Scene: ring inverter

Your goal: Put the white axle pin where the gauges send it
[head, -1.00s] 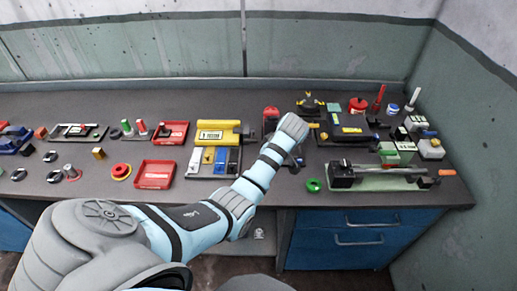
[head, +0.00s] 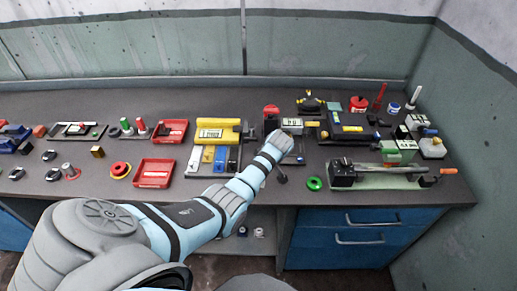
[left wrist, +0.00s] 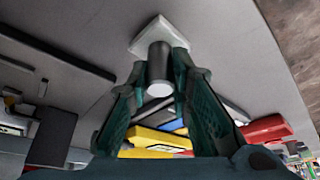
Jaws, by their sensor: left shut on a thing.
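My right gripper is not in view.
Red trays (head: 154,173) and a red ring (head: 120,170) lie to the left. A green-and-grey vice-like fixture (head: 385,178) stands at the right front. Black fixtures (head: 350,131) and several small parts crowd the right back. The bench's front strip is mostly clear.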

